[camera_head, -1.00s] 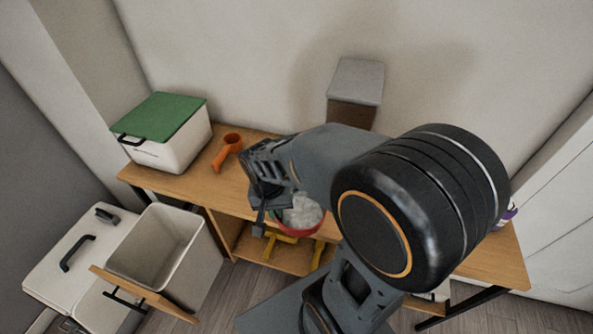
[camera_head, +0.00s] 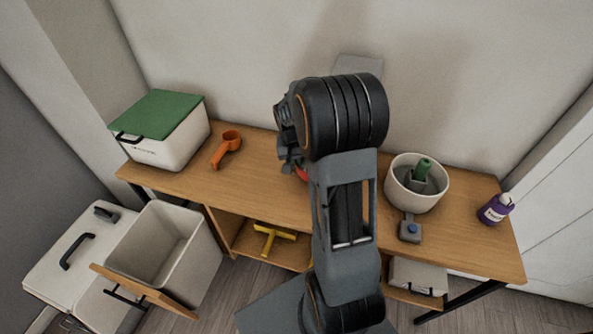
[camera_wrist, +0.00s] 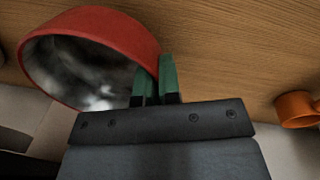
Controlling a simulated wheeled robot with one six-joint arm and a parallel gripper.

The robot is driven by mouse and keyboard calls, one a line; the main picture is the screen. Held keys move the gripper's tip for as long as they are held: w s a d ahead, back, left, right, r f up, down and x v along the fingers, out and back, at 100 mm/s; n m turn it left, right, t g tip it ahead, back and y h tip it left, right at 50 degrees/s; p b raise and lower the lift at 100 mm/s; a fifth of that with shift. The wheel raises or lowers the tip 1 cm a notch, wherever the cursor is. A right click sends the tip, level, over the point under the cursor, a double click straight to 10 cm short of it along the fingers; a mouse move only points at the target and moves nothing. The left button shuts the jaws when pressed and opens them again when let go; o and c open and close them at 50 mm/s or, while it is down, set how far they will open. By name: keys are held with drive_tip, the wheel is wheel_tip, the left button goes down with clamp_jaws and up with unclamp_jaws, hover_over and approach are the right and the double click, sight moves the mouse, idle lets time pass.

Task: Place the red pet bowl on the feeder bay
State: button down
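The red pet bowl (camera_wrist: 135,32) fills the upper left of the wrist view, its grey, shiny inside showing. My gripper (camera_wrist: 156,78) has green fingers on either side of the bowl's rim, one inside and one outside. In the head view my arm hides most of the gripper and bowl; only a small red patch of the bowl (camera_head: 302,174) shows, over the tabletop. I cannot tell whether the bowl touches the wood. No feeder bay is clearly identifiable; a yellow bracket (camera_head: 270,236) stands on the open lower shelf.
On the wooden table (camera_head: 265,185) are a green-lidded white box (camera_head: 165,135), an orange scoop (camera_head: 228,148), a white pot (camera_head: 417,188) and a purple bottle (camera_head: 494,209). A grey-topped box (camera_head: 358,67) stands behind my arm. An open bin (camera_head: 165,250) stands at lower left.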

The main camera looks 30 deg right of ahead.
sight(297, 177)
drive_tip(key=shift+f, duration=1.9)
drive_tip(key=shift+w+d+f, duration=0.15)
drive_tip(key=shift+f, duration=0.05)
drive_tip(key=shift+f, duration=0.15)
drive_tip(key=c, duration=1.3)
unclamp_jaws()
drive_tip(key=shift+c, duration=0.2)
